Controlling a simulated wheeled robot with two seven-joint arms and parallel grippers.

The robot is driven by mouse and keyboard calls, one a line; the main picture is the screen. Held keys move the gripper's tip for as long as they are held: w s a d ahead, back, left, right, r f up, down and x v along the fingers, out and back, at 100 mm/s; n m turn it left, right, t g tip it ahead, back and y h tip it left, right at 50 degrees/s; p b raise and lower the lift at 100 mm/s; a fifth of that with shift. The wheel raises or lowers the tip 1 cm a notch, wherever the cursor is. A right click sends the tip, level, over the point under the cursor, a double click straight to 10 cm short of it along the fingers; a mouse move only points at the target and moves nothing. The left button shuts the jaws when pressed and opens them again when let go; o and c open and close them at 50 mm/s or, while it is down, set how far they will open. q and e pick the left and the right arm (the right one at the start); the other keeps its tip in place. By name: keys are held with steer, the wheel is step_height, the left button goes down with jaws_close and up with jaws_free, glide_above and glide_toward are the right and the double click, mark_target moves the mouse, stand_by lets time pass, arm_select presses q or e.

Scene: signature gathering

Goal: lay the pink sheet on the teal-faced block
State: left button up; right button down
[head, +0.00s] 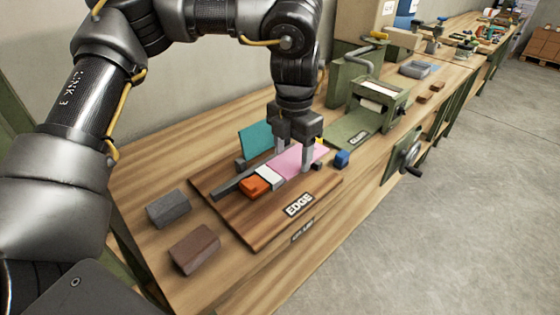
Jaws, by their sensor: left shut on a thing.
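The pink sheet (290,164) is above the wooden board marked EDGE (237,222), under my left gripper (294,160). My left gripper points down and is shut on the pink sheet, with one finger in front and one behind. A teal face (257,138) stands tilted at the back of the board, just left of the gripper; the rest of its block is hidden or cannot be told apart. A white piece (269,176) and an orange piece (254,187) lie in line to the left of the pink sheet. My right gripper is out of view.
A dark bar (228,189) lies behind the orange piece. Grey (168,208) and brown (195,249) blocks stand left of the board. The board's front is clear.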

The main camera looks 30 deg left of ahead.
arm_select(q)
steer(key=w+a+f+p, duration=0.2)
steer(key=w+a+f, duration=0.5)
steer(key=shift+w+a+f, duration=0.25)
steer(key=shift+w+f, duration=0.1)
steer(key=shift+w, duration=0.05)
steer(key=shift+w+a+f, duration=0.15)
steer(key=shift+a+f, duration=0.05)
steer(key=shift+f, duration=0.15)
steer(key=f+p, duration=0.2)
steer(key=f, duration=0.1)
steer(key=shift+w+a, duration=0.2)
steer(key=shift+f, duration=0.3)
